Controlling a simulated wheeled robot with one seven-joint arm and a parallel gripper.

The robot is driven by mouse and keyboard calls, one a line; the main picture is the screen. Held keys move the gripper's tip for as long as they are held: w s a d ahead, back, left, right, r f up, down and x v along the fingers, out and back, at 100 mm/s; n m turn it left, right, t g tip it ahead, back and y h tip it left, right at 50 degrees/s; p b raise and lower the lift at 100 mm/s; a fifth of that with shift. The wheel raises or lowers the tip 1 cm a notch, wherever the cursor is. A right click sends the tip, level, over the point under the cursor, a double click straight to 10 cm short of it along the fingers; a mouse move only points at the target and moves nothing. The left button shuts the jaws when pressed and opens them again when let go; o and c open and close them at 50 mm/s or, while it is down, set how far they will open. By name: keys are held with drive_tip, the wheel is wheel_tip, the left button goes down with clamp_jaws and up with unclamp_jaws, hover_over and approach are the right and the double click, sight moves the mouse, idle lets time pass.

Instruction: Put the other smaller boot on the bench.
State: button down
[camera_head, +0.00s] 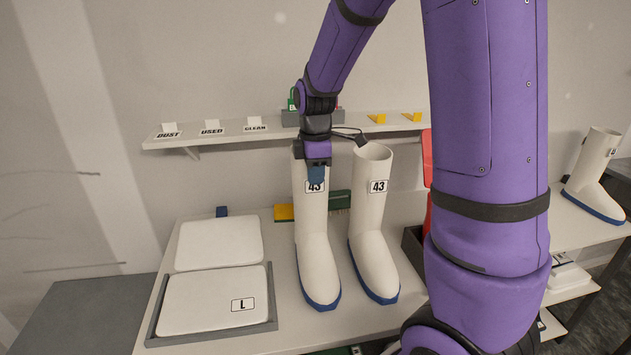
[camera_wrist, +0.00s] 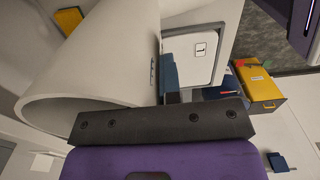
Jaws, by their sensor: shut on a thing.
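A white boot with a blue sole and a "43" label (camera_head: 315,245) is upright over the bench (camera_head: 240,343). My gripper (camera_head: 316,178) is shut on the upper shaft of this boot and covers part of its rim and label. In the wrist view the boot's wide open top (camera_wrist: 85,70) lies beside my blue fingertip. I cannot tell whether its sole bears on the bench. A matching "43" boot (camera_head: 372,230) stands upright close to its right. Another white boot (camera_head: 592,180) stands on a surface at the far right, its label only partly visible.
A grey tray (camera_head: 272,310) holding a white "L" pad (camera_head: 205,300) lies left of the boots, with another white pad (camera_head: 220,243) behind it. A wall shelf (camera_head: 225,138) with labels runs behind. A dark bin (camera_head: 412,245) stands to the right, partly behind my arm.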

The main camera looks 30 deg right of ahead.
drive_tip(key=shift+f, duration=0.95)
drive_tip(key=c, duration=1.3)
unclamp_jaws()
